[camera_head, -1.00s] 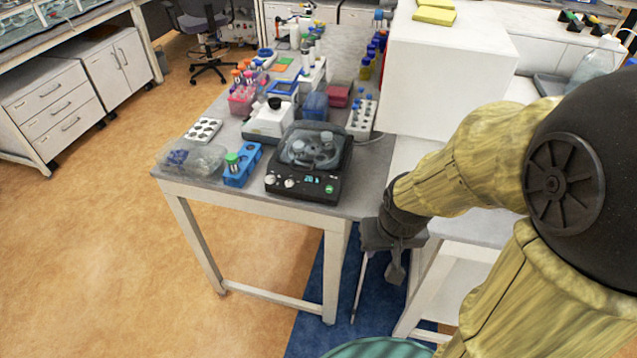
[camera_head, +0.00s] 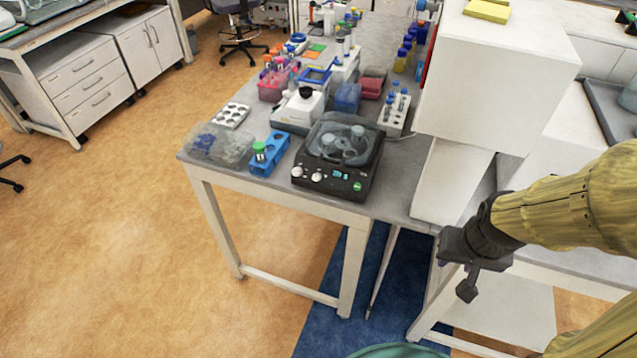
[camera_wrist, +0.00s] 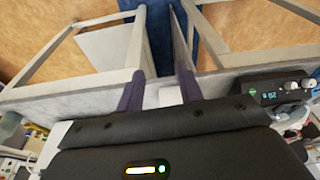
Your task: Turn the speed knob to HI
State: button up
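A black benchtop device (camera_head: 337,155) with a clear domed lid stands near the front edge of the grey bench. Its front panel has two pale knobs, a left knob (camera_head: 297,172) and a right knob (camera_head: 317,177), a small lit display (camera_head: 342,175) and a green button (camera_head: 357,186). The labels are too small to read, so I cannot tell which is the speed knob. The device also shows at the right of the wrist view (camera_wrist: 270,97). My gripper (camera_wrist: 162,80) is open and empty, its two dark fingers apart. In the head view my gripper (camera_head: 468,272) is right of the device, clear of it.
A blue rack (camera_head: 270,155) and a clear bin (camera_head: 218,146) stand left of the device. A white box-shaped unit (camera_head: 490,85) stands to its right. A tube rack (camera_head: 395,115) stands behind. Open floor (camera_head: 150,260) lies in front of the bench.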

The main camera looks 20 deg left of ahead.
aim_at(315, 179)
jog(key=shift+o, duration=0.5)
jog(key=w+a+f+t+b, duration=0.25)
jog(key=w+a+f, duration=0.3)
jog(key=a, duration=0.45)
jog(key=w+a+f+t+b, duration=0.2)
jog(key=w+a+f+t, duration=0.3)
jog(key=a, duration=0.5)
jog(key=s+a+r+n+t+y+b, duration=0.1)
jog(key=s+a+n+t+b, duration=0.1)
jog(key=s+a+t, duration=0.6)
jog(key=a+b, duration=0.1)
jog(key=a, duration=0.3)
jog(key=shift+s+a+b, duration=0.25)
jog(key=shift+s+b, duration=0.05)
jog(key=shift+b, duration=0.1)
jog(key=shift+w, duration=0.1)
jog(key=w, duration=0.5)
jog(key=w+a+p, duration=0.1)
jog(key=w, duration=0.5)
jog(key=w+p, duration=0.1)
jog(key=w, duration=0.5)
jog(key=shift+w+a, duration=0.15)
jog(key=shift+a, duration=0.05)
jog(key=shift+c, duration=0.3)
